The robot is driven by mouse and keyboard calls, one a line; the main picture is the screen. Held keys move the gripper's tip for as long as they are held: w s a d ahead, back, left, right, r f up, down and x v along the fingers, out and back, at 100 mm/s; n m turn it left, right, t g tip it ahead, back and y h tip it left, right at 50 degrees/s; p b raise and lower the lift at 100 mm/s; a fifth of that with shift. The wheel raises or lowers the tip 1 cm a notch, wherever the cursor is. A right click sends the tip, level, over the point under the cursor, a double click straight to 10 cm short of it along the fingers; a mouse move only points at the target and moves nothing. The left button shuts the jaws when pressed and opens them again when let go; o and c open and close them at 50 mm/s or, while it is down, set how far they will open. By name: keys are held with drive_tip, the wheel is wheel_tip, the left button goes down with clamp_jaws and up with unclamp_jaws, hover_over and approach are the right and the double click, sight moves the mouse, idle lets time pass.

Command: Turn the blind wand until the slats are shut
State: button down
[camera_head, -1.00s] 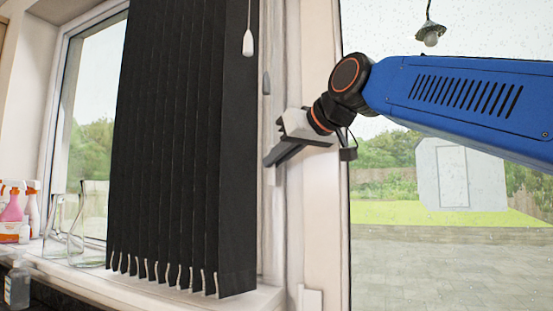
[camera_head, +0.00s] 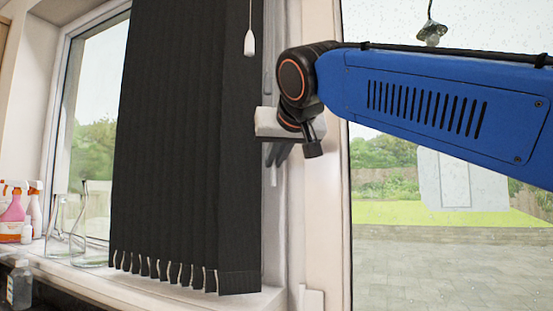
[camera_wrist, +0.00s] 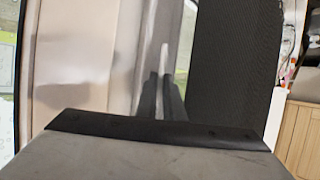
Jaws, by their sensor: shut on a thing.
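Black vertical slats (camera_head: 175,140) hang in front of the left window. Their faces lie close against one another as a nearly continuous dark sheet, with wavy overlaps along the bottom. They show at the right in the wrist view (camera_wrist: 237,65). My gripper (camera_head: 277,155) is just right of the slats, its fingers shut on the thin pale wand, whose lower end (camera_head: 273,178) shows below them. In the wrist view, the two dark fingers (camera_wrist: 160,97) stand close together with a pale piece of the wand (camera_wrist: 164,57) beyond. The grip itself is mostly hidden.
A white cord pull (camera_head: 249,43) hangs before the slats, above my gripper. Glass flasks (camera_head: 90,235) and spray bottles (camera_head: 14,212) stand on the left of the sill (camera_head: 150,288). The white window frame (camera_head: 322,220) is close on the right.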

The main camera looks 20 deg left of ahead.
drive_tip(key=shift+m+t+h, duration=0.9)
drive_tip(key=shift+m+h, duration=1.2)
drive_tip(key=shift+h, duration=0.2)
